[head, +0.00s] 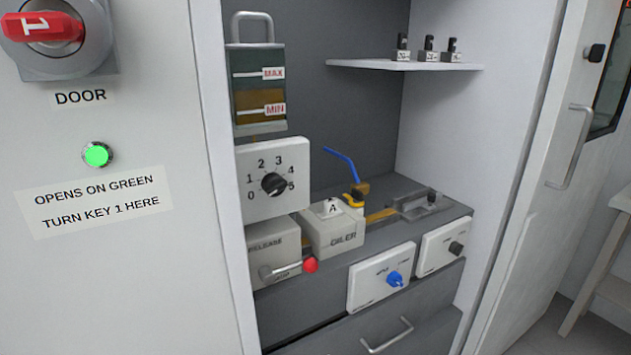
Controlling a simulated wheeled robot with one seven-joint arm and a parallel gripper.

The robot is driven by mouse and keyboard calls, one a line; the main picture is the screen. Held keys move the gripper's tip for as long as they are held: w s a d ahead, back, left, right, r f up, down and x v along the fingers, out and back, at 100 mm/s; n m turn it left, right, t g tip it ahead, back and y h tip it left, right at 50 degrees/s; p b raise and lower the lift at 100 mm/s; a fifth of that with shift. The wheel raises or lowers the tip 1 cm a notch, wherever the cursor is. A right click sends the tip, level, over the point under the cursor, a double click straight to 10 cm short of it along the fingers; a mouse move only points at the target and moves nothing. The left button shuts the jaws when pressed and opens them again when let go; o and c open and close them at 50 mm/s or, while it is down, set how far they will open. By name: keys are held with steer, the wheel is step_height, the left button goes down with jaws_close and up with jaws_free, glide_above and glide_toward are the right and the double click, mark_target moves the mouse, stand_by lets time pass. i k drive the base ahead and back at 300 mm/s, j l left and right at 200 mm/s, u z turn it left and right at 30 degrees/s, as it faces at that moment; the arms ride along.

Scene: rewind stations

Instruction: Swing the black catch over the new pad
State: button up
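A small black upright piece (432,196), perhaps the catch, stands on a grey metal fixture (408,212) at the right of the cabinet's deck. It is too small to tell which way it is swung, or whether a pad lies under it. Three small grey blocks with black upright tops (428,48) stand on the white shelf (380,65) above; I cannot tell whether they are pads. My gripper is not in view.
Below are panels with blue (394,279) and black (456,248) knobs. A red-tipped lever (310,265) juts out. An open door (540,180) is at right.

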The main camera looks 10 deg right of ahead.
mark_target(356, 200)
steer(key=i+l, duration=0.1)
steer(key=i, duration=0.75)
